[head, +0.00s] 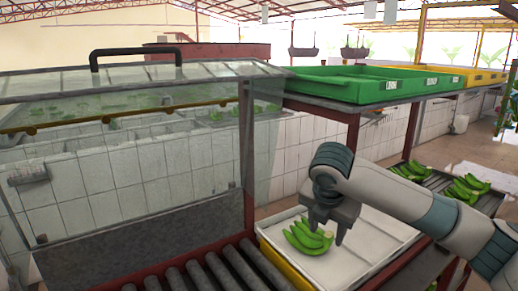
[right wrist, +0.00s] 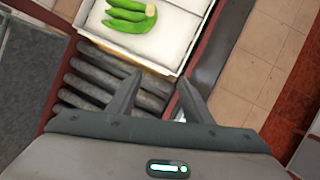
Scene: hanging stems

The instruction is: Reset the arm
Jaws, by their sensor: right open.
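My right gripper (head: 327,229) is over the near part of a white-lined tray (head: 372,245), with its arm coming in from the right. In the right wrist view its two fingers (right wrist: 158,98) are spread apart with nothing between them. A green banana bunch (head: 308,237) lies in the tray, beside the fingers in the head view. The bunch also shows at the top of the right wrist view (right wrist: 130,16), apart from the fingertips. My left gripper is in neither view.
A roller conveyor (head: 222,268) runs at the near edge, left of the tray. A glass-covered station (head: 130,150) stands at left. Green crates (head: 365,88) and a yellow crate (head: 478,77) sit on a shelf above. More banana bunches (head: 466,187) lie in trays at right.

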